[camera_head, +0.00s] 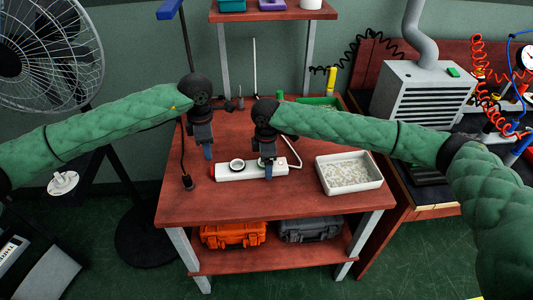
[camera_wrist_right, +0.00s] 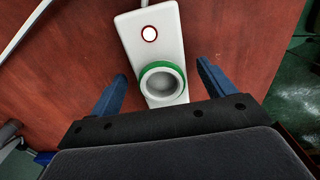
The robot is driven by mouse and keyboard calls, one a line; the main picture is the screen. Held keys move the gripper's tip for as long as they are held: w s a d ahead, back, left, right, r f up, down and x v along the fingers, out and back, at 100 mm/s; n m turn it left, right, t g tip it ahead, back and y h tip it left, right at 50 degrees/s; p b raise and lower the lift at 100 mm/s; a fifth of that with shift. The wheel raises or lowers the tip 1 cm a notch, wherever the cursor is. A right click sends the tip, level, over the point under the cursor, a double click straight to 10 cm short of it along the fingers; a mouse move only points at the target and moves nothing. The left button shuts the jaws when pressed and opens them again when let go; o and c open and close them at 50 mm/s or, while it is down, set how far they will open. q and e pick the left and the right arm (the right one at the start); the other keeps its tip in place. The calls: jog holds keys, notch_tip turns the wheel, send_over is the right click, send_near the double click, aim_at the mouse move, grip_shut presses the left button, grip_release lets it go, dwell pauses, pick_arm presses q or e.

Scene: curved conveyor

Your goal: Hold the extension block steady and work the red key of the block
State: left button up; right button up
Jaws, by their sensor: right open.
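The extension block (camera_head: 252,172) is a long white bar lying flat on the red-brown table. It carries a dark-ringed round part (camera_head: 237,166) and a small red patch (camera_head: 213,172) at its left end. In the right wrist view the block (camera_wrist_right: 136,52) shows a red-ringed white disc (camera_wrist_right: 149,33) and a green-ringed round socket (camera_wrist_right: 162,83). My right gripper (camera_head: 268,170) is over the block; its open fingers (camera_wrist_right: 162,72) stand on either side, apart from it. My left gripper (camera_head: 207,151) hangs left of and behind the block, clear of it; its finger gap is unclear.
A white tray of small pale pieces (camera_head: 348,185) stands to the right. A dark plug-like piece on a cord (camera_head: 188,182) is at the left. The table's front strip is clear.

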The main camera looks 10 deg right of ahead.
jog(key=shift+f, duration=0.7)
jog(key=shift+c, duration=0.4)
jog(key=c, duration=1.3)
pick_arm(q)
jog(key=shift+c, duration=0.5)
grip_shut()
dwell(0.5)
